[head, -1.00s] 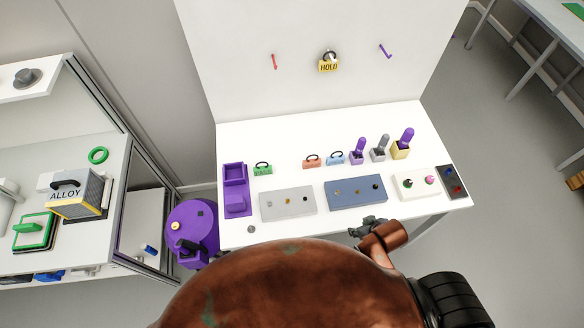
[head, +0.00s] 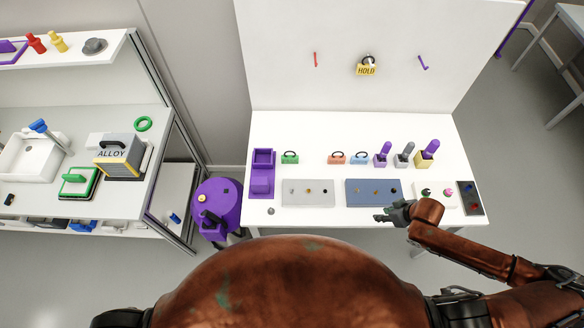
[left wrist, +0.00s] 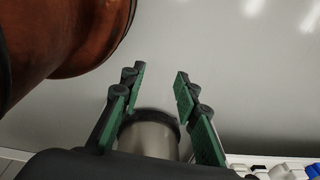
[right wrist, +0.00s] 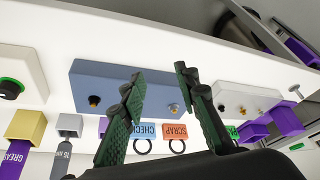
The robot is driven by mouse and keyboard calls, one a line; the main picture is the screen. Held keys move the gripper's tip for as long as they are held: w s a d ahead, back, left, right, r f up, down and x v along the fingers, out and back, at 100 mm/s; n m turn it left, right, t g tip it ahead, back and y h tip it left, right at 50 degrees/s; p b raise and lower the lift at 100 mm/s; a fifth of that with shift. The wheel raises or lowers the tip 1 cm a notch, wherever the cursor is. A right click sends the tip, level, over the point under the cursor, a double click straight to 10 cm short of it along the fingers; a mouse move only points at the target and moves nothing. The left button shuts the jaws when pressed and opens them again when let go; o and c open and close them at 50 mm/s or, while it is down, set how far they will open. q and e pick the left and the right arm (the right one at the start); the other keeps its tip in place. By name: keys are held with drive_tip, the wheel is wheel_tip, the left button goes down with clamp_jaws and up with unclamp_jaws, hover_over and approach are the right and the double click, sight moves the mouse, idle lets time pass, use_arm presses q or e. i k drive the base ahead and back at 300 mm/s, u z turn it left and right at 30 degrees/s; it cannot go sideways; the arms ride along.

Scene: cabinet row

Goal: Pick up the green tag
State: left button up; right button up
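The green tag (head: 289,158) stands on the white table, just right of the purple holder, with a dark loop on top. Part of it shows in the right wrist view (right wrist: 232,131), partly hidden behind my finger. My right gripper (head: 384,216) is near the table's front edge by the blue panel, right of the green tag and apart from it. In the right wrist view its fingers (right wrist: 160,72) are spread with nothing between them. My left gripper (left wrist: 158,72) is open and empty in the left wrist view, and is not seen in the head view.
A purple holder (head: 262,188), a grey panel (head: 308,200) and a blue panel (head: 388,187) lie on the table (head: 330,127). An orange tag (head: 336,158) and a light blue tag (head: 359,158) stand right of the green tag. A back wall rises behind.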

sight(286, 159)
drive_tip(key=u, duration=0.05)
drive_tip(key=k, duration=0.3)
drive_tip(key=u, duration=3.45)
drive_tip(key=k, duration=1.6)
drive_tip(key=z, duration=1.55)
drive_tip(key=i, duration=1)
drive_tip(key=u, duration=0.05)
